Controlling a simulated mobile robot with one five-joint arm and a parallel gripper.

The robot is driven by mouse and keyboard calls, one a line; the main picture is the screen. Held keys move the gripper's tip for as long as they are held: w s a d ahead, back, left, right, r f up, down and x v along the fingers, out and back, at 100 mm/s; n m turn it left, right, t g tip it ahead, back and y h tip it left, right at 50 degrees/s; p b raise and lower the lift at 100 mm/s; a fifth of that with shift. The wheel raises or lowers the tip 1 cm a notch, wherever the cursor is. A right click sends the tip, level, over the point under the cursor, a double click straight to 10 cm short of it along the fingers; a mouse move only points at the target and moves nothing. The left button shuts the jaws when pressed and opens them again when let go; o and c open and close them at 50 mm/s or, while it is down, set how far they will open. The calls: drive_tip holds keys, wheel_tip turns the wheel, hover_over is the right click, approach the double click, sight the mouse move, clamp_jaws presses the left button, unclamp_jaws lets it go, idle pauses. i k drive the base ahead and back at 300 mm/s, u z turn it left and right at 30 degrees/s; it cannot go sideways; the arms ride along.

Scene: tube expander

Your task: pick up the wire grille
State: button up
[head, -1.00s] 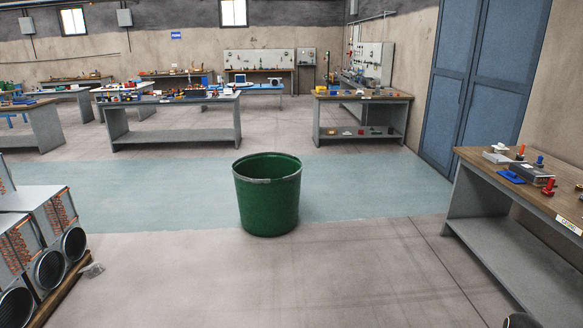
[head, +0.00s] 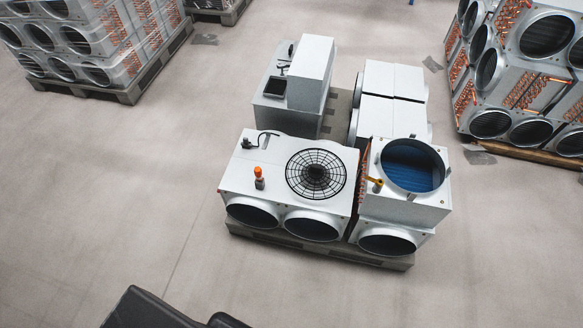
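The wire grille (head: 316,174) is a round black wire guard with rings and spokes. It lies flat on the white top of a metal fan unit (head: 240,178), right of the middle of that top. It is fully visible and nothing covers it. A dark part, probably of my own body, shows at the bottom left of the head view. My gripper is not in view.
An orange-capped bottle (head: 259,178) stands left of the grille. A box unit with an open round port (head: 412,166) rises on the right. White boxes (head: 300,80) stand behind on the pallet (head: 300,246). Stacked units (head: 110,45) stand far left. The floor (head: 90,200) is clear in front and left.

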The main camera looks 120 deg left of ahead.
sight(315, 172)
drive_tip(key=u, duration=1.5)
drive_tip(key=k, duration=0.15)
drive_tip(key=z, duration=3.05)
drive_tip(key=k, duration=1.5)
drive_tip(key=z, duration=5.8)
